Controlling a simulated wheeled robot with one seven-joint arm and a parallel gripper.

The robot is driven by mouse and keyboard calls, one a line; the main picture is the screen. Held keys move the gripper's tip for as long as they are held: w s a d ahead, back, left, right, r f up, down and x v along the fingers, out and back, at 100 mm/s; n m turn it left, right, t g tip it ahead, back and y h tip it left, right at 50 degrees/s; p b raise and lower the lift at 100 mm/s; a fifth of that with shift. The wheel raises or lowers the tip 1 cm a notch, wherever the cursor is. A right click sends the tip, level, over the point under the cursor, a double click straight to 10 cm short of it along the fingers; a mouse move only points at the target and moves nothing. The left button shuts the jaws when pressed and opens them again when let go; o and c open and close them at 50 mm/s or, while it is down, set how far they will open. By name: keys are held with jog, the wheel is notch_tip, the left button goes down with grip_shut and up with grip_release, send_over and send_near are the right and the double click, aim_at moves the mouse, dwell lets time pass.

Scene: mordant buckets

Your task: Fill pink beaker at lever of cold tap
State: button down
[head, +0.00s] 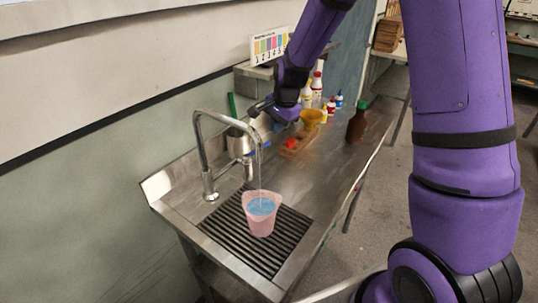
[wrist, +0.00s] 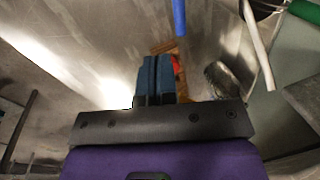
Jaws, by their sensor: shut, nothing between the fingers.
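The pink beaker (head: 261,224) stands upright on the dark drain grate in the head view, below the tap's spout. Bluish water shows inside it, and a thin pale stream runs from the spout into it. The tap (head: 203,158) is a tall steel gooseneck. I cannot make out its lever clearly. My gripper (head: 262,106) is behind the tap, above the steel pot, well apart from the beaker. In the wrist view its blue fingers (wrist: 155,72) are together with nothing between them. The wrist view does not show the beaker. A blue rod (wrist: 179,17) lies beyond the fingertips.
A steel pot (head: 238,143) stands behind the tap. The counter's right front stretch is clear. The wall borders the left.

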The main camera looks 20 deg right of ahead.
jog(key=shift+s+d+t+y, duration=1.45)
jog(key=shift+s+t, duration=1.15)
jog(key=shift+s, duration=1.35)
jog(key=w+r+x, duration=0.1)
jog(key=w+x, duration=0.1)
jog(key=x, duration=1)
jog(key=shift+a+r, duration=0.25)
jog(key=shift+a, duration=0.15)
jog(key=shift+w, duration=0.15)
